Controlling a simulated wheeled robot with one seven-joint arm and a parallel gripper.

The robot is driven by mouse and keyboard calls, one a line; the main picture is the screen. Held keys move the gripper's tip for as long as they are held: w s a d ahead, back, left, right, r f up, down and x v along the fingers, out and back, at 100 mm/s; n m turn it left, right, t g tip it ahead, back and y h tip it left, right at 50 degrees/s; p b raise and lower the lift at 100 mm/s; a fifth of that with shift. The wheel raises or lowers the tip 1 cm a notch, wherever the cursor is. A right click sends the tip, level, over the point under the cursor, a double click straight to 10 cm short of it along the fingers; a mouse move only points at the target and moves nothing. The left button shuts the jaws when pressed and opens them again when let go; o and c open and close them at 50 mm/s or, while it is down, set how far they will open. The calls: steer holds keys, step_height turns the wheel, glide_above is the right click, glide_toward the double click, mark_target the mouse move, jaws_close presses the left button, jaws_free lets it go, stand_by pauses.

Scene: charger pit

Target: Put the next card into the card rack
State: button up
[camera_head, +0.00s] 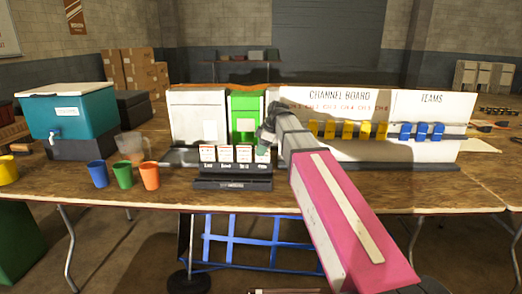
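The card rack (232,184) is a low black stand with white lettering on its face, at the middle of the table's front. White cards (225,154) with reddish tops stand upright in a row at its left and middle slots. My gripper (264,142) is over the rack's right end, at the tip of my white and pink arm. A pale greenish piece shows just below it, above the right slot. I cannot tell whether it is a card, or whether it is held. The fingers are small and dark, and their opening is not clear.
White (183,125) and green (246,104) boxes stand behind the rack. A channel board (340,97) with yellow and blue clips is at right. Blue, green and orange cups (149,176), a clear jug (130,146) and a teal cooler (68,110) are at left.

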steer(key=v, duration=1)
steer(key=shift+d+r, duration=0.2)
steer(key=shift+r, duration=0.1)
